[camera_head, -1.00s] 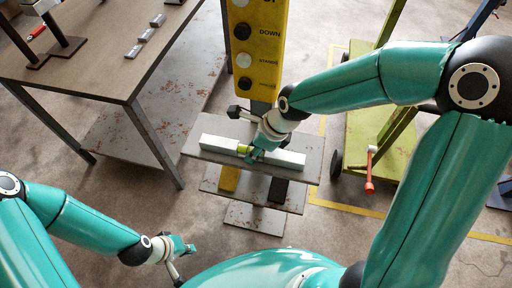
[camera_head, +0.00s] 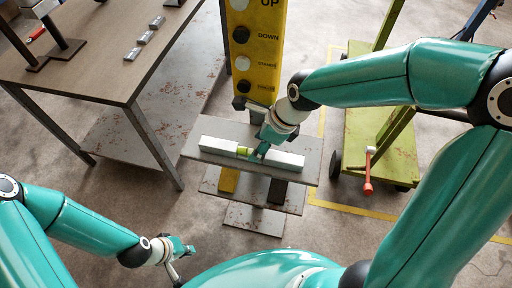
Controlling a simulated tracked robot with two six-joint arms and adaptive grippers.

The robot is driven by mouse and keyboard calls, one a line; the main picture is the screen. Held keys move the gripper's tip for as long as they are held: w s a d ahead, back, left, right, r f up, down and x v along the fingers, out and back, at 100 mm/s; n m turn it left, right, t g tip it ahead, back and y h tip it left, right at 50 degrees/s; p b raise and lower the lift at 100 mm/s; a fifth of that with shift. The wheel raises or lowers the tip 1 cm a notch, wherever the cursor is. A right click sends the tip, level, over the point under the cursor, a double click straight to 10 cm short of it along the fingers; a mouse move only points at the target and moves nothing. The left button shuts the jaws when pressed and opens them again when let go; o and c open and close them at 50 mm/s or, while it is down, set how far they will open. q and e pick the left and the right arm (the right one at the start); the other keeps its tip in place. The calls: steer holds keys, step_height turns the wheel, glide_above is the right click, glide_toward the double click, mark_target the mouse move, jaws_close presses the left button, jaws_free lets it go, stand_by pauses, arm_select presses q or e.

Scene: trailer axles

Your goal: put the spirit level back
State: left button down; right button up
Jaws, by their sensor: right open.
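The spirit level (camera_head: 283,158), a long pale bar with a yellow-green vial part near its middle, lies across the top shelf (camera_head: 308,174) of a small stepped metal stand. My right gripper (camera_head: 259,154) is at the middle of the level, just right of the vial part. Its jaws are open, and its body hides part of the bar. Whether a finger touches the level I cannot tell. My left gripper (camera_head: 184,250) hangs low at the lower left, away from the stand; its fingers are too small to read.
A yellow post with UP and DOWN buttons (camera_head: 255,60) rises behind the shelf. A brown workbench (camera_head: 90,65) with small metal blocks stands at the left. A green trolley (camera_head: 375,150) with a red-handled lever (camera_head: 368,175) stands at the right.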

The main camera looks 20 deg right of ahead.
steer(key=v, duration=0.7)
steer(key=shift+d+r+p, duration=0.2)
steer(key=shift+r+p, duration=0.15)
steer(key=shift+p, duration=0.05)
steer(key=shift+s, duration=0.2)
